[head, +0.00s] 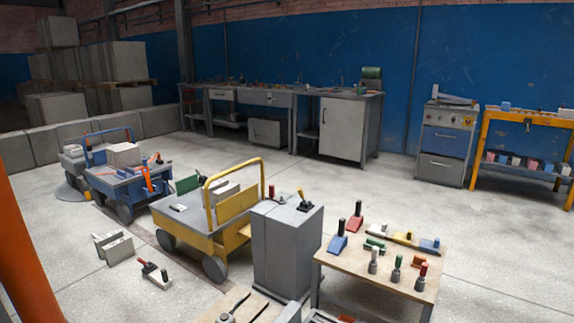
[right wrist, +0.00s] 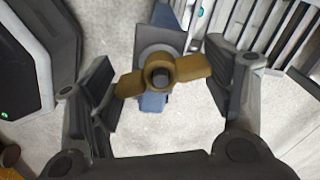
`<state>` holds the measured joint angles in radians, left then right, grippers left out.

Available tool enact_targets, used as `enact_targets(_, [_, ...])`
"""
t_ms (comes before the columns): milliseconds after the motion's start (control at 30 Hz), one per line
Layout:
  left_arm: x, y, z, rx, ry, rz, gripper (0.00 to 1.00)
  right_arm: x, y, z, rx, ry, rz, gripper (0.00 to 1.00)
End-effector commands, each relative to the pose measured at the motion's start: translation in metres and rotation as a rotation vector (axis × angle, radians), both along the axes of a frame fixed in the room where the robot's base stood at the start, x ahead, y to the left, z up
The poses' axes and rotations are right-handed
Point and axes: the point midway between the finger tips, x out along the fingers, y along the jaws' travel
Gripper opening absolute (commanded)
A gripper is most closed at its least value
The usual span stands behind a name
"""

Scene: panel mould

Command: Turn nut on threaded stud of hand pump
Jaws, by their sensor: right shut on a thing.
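In the right wrist view a brass-coloured nut (right wrist: 168,74) with two wings sits around the dark end of a threaded stud (right wrist: 160,77). Below it show a grey plate (right wrist: 160,38) and a blue part (right wrist: 153,103), seemingly of the hand pump; most of its body is hidden. Neither gripper shows in the head view, and my left gripper is not in view. I cannot tell which item in the head view is the pump.
A grey cabinet (head: 287,250) stands beside a yellow cart (head: 205,230). A wooden table (head: 350,266) holds several small coloured tools. A blue cart (head: 125,188) stands at left, and workbenches (head: 345,128) line the blue back wall. The middle floor (head: 385,185) is clear.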

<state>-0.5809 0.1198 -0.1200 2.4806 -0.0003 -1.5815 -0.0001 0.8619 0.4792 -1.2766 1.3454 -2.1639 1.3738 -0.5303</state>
Motion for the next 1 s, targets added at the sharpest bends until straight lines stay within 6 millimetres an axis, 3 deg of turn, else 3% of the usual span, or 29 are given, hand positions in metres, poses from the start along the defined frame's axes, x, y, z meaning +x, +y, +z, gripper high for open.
enact_targets(300, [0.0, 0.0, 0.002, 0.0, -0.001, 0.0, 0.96, 0.001, -0.002, 0.0, -0.001, 0.002, -0.044, 0.26])
enact_targets(600, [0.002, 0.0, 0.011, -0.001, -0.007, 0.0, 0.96, 0.001, -0.002, 0.001, 0.0, 0.002, -0.306, 0.25])
enact_targets(767, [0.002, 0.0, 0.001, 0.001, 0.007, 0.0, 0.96, 0.001, -0.002, 0.0, 0.0, 0.001, -0.323, 0.23])
enact_targets(1000, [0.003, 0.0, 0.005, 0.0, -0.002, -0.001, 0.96, 0.002, -0.002, 0.001, 0.0, 0.0, -0.35, 0.23])
